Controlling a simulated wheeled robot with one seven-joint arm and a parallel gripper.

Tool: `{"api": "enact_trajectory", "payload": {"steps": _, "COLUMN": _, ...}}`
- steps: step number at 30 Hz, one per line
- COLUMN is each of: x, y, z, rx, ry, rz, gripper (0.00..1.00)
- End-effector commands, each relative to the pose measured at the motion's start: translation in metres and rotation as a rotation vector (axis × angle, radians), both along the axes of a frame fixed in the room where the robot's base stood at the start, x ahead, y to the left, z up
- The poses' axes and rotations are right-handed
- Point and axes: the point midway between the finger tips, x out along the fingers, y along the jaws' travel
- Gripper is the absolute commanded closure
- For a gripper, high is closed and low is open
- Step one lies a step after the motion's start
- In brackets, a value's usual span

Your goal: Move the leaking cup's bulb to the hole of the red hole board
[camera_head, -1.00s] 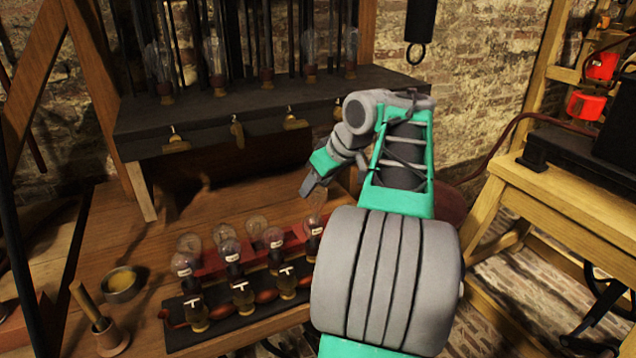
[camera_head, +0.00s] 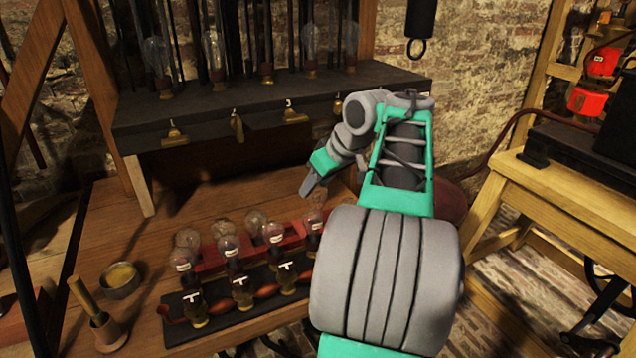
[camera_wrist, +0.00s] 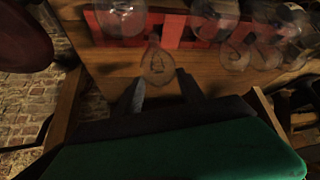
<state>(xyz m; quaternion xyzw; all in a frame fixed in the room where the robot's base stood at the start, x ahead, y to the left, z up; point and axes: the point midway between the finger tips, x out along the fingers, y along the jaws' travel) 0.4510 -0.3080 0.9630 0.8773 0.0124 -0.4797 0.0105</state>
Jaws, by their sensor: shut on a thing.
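My gripper (camera_head: 312,186) is above the bench, just behind the right end of the red hole board (camera_head: 208,263). It is shut on a clear glass bulb (camera_head: 317,197); the bulb also shows between the fingertips in the wrist view (camera_wrist: 157,67). The red hole board also shows in the wrist view (camera_wrist: 172,31). Several bulbs, such as this one (camera_head: 187,239), stand along the board. Labelled bulbs (camera_head: 229,246) stand in front of them, over a black rack with cups (camera_head: 243,294). Which cup leaks, and which hole is free, I cannot tell. My arm hides the rack's right end.
A dark shelf (camera_head: 270,106) with bulbs and hanging brass clips is behind. Bare bench lies between the board and the shelf. A wooden table (camera_head: 560,190) is at the right.

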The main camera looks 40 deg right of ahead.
Motion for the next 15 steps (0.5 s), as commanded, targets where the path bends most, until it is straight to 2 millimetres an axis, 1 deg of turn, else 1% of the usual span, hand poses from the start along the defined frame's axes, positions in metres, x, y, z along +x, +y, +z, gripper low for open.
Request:
{"api": "enact_trajectory", "payload": {"steps": 9, "x": 0.0002, "y": 0.0004, "z": -0.0087, "rx": -0.001, "ry": 0.0, "rz": 0.001, "gripper": 1.0}}
{"api": "enact_trajectory", "payload": {"steps": 15, "x": 0.0001, "y": 0.0003, "z": -0.0086, "rx": -0.001, "ry": 0.0, "rz": 0.001, "gripper": 1.0}}
